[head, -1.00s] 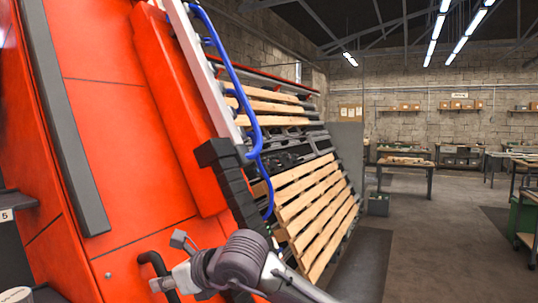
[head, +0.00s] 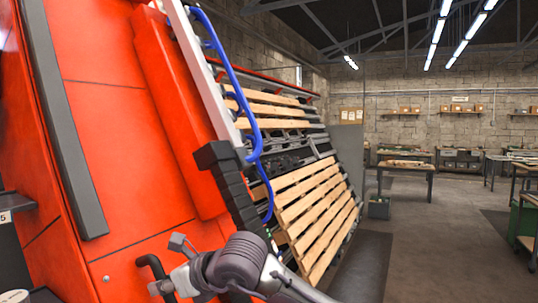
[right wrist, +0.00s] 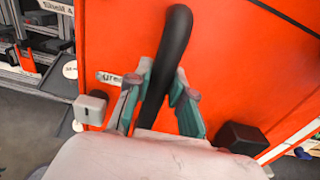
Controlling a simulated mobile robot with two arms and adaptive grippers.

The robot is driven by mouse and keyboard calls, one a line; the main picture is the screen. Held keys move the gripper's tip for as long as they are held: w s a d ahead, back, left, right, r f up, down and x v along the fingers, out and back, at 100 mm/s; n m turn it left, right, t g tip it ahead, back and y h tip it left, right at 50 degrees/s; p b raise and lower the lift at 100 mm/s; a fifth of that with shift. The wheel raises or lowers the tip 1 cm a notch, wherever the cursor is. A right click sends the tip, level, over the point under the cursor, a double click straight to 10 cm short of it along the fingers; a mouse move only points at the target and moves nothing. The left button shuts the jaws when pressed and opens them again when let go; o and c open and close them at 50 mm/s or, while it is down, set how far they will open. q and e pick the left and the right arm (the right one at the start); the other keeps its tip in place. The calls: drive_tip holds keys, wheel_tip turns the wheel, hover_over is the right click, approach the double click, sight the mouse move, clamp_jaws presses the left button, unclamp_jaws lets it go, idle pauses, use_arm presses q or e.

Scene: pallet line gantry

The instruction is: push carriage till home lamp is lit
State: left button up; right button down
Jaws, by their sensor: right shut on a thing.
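The carriage (head: 125,150) is a large orange-red panelled body filling the left of the head view. A black bar handle (head: 148,264) curves out low on its front. In the right wrist view the handle (right wrist: 176,50) rises between the two fingers of my right gripper (right wrist: 160,98), which is shut on it. In the head view my right gripper (head: 163,288) is at the lower edge, at the handle. I cannot make out a home lamp for certain in either view. My left gripper is not in view.
Slatted wooden pallets (head: 310,205) lean in a rack just right of the carriage. A blue hose (head: 236,80) runs along the pale rail (head: 200,65). Workbenches (head: 405,166) stand farther back. Open concrete floor (head: 430,240) lies to the right.

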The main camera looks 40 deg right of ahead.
drive_tip(key=shift+w+d+r, duration=0.15)
drive_tip(key=shift+w+d, duration=0.05)
drive_tip(key=shift+d, duration=0.25)
drive_tip(key=shift+w+d+r, duration=0.15)
drive_tip(key=shift+d, duration=0.3)
drive_tip(key=shift+w+d+f+b, duration=0.1)
drive_tip(key=shift+w+d+b, duration=0.2)
drive_tip(key=shift+d, duration=0.35)
drive_tip(key=shift+a+f, duration=0.15)
drive_tip(key=shift+a, duration=0.05)
drive_tip(key=c, duration=1.2)
unclamp_jaws()
drive_tip(key=shift+s+a, duration=0.1)
drive_tip(key=o, duration=0.6)
drive_tip(key=shift+s+a, duration=0.1)
drive_tip(key=shift+a, duration=0.2)
drive_tip(key=shift+o, duration=0.2)
drive_tip(key=shift+d, duration=0.3)
